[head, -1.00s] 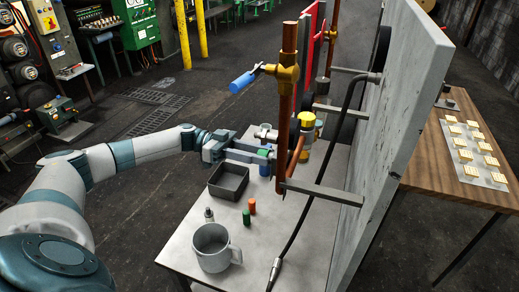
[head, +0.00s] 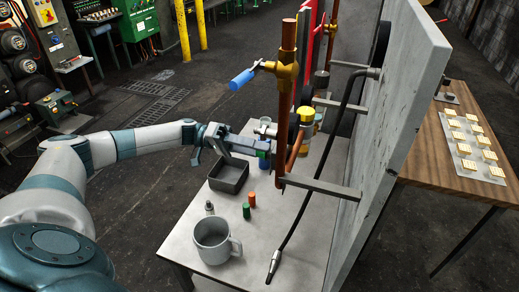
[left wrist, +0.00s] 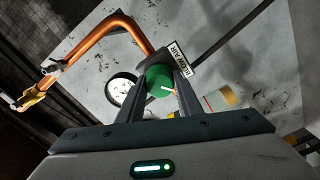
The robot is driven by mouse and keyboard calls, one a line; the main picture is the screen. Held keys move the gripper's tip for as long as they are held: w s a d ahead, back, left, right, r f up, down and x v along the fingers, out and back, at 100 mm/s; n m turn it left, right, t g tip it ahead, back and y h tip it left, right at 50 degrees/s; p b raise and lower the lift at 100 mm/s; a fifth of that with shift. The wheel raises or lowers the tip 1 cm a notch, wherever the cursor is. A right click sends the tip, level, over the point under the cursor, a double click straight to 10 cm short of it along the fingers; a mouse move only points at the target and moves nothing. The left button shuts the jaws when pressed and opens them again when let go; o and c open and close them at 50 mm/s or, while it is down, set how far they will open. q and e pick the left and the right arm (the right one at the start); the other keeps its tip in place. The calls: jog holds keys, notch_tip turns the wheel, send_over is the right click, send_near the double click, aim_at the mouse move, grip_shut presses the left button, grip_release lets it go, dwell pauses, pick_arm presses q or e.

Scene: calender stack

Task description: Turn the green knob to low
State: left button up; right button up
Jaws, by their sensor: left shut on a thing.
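The green knob (left wrist: 159,78) shows in the left wrist view, round, with a white and red pointer mark near its lower edge. My left gripper (left wrist: 164,88) is shut on it, one finger on each side. The label beside it reads "BLOW AIR" (left wrist: 178,58). In the head view my left gripper (head: 266,149) reaches in behind the upright copper pipe (head: 285,95), above the table; the knob is mostly hidden there. My right gripper is not in view.
A white-faced gauge (left wrist: 121,90) and a bent copper pipe (left wrist: 100,38) are close to the knob. A blue-handled valve (head: 243,79) is above. On the table stand a dark tray (head: 229,176), a grey mug (head: 213,241) and small green and orange cylinders.

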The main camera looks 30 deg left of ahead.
pick_arm(q)
jog(key=shift+f+n, duration=0.2)
jog(key=shift+n, duration=2)
jog(key=shift+s, duration=0.1)
jog(key=o, duration=1)
jog(key=shift+o, duration=0.2)
jog(key=shift+r, duration=0.1)
jog(key=shift+a, duration=0.15)
